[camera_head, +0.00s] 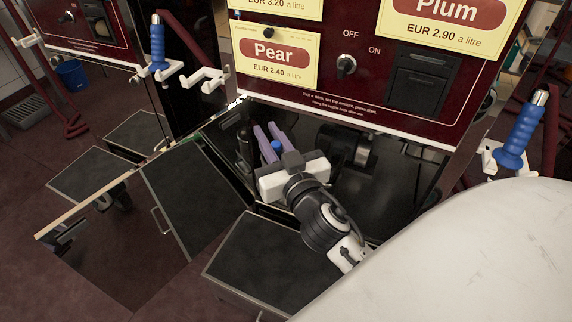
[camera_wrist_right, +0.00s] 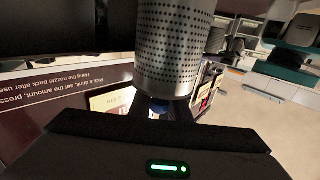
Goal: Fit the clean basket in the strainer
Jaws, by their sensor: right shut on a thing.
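My right gripper (camera_head: 266,132) reaches into the dark open cabinet below the Pear sign, its two purple fingers pointing away. It is shut on the blue knob (camera_head: 276,146) of the basket. In the right wrist view the basket (camera_wrist_right: 172,45) is a grey metal cylinder with rows of small holes, clean-looking, with its blue knob (camera_wrist_right: 160,108) at the near end. In the head view I cannot make out the basket body. I cannot surely tell the strainer among the dark parts in the cabinet. My left gripper is not in view.
A black cylindrical unit (camera_head: 345,146) sits in the cabinet right of my gripper. An open door (camera_head: 190,190) with a handle stands left of the opening. The red dispenser panel (camera_head: 352,92) overhangs above. Blue nozzles (camera_head: 157,45) hang on white holders at both sides.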

